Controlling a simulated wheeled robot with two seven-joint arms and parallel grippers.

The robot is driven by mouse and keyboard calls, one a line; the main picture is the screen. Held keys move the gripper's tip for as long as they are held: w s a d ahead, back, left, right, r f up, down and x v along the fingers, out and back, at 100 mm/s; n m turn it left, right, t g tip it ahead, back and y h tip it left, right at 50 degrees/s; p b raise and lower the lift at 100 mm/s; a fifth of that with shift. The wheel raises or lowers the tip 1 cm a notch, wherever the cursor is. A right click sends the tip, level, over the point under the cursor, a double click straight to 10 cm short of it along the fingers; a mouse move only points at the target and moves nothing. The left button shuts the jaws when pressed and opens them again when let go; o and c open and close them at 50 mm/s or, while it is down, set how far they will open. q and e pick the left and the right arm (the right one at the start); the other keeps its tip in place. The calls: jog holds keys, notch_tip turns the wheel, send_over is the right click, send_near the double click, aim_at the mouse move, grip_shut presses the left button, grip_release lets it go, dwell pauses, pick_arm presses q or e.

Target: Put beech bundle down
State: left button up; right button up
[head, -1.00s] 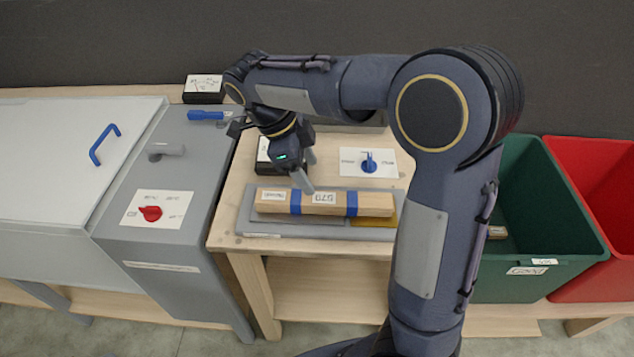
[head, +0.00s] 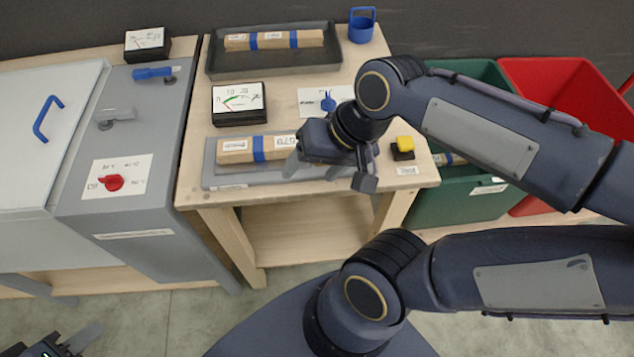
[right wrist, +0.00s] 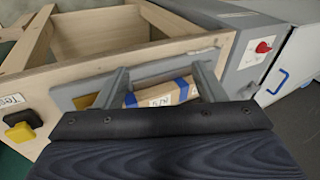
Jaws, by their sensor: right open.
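A beech bundle (head: 235,151), pale wood strips with blue bands and white labels, lies flat on the grey plate (head: 214,180) at the bench's front. My right gripper (head: 328,173) is open at the bundle's right part, hiding its right end in the head view. In the right wrist view the bundle (right wrist: 172,92) shows between and beyond the spread fingers, resting on the plate (right wrist: 70,97); I cannot tell if a finger touches it. My left gripper (head: 70,341) is at the bottom left corner, partly cut off, away from the bench.
A similar banded bundle (head: 268,40) lies in a dark tray (head: 222,68) at the back. A dial box (head: 238,103) stands behind the plate, a yellow button (head: 404,144) right of it. Green (head: 455,205) and red (head: 540,75) bins stand right, a grey machine (head: 130,215) left.

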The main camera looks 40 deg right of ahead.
jog(key=s+f+n+t, duration=0.1)
jog(key=n, duration=0.1)
jog(key=s+a+n+t, duration=0.1)
jog(key=shift+s+a+f+n, duration=0.15)
jog(key=shift+s+f+n, duration=0.05)
jog(key=shift+f+n, duration=0.2)
